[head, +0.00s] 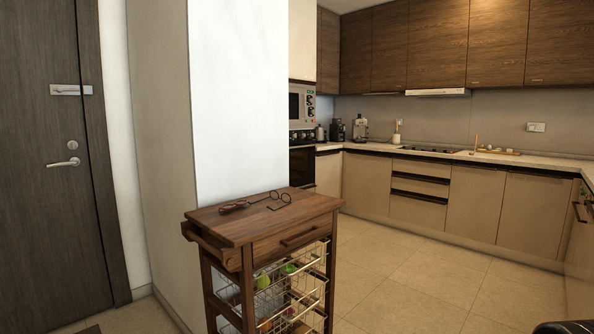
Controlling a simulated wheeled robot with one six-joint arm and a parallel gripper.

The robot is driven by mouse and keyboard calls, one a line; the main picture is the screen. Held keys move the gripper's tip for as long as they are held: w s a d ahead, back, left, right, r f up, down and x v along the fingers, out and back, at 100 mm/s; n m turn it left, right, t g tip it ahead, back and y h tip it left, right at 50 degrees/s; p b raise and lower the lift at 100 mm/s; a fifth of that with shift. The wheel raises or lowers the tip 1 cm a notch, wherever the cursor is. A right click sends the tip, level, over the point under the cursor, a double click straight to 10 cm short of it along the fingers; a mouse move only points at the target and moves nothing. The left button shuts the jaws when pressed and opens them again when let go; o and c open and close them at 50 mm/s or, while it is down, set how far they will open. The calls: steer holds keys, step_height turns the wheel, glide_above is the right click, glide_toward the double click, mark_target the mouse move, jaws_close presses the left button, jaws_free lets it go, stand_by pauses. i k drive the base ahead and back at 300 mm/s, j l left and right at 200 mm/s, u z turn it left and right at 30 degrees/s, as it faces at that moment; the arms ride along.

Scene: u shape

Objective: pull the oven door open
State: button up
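A built-in oven with a dark glass front (302,168) stands in the tall unit beyond the white wall, at the picture's middle. Its door looks shut, and a strip of knobs runs above it. The wall's edge hides its left side, and the cart's top hides some of its lower part. My gripper is not in view.
A wooden cart (262,220) with wire baskets stands close in front, glasses on top. The white wall (238,95) blocks the left. Tiled floor (425,265) is open to the right, up to the base cabinets (475,205). A dark door (50,150) is at far left.

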mark_target(311, 151)
steer(key=i+l+z, duration=0.1)
steer(key=i+z, duration=0.2)
steer(key=i, duration=0.2)
steer(key=i+z, duration=0.3)
steer(key=i, duration=0.75)
steer(key=i+l+u, duration=0.15)
steer(key=i, duration=1.1)
steer(key=i+u, duration=0.2)
steer(key=i, duration=0.8)
steer(key=i+l+u, duration=0.15)
steer(key=i, duration=0.85)
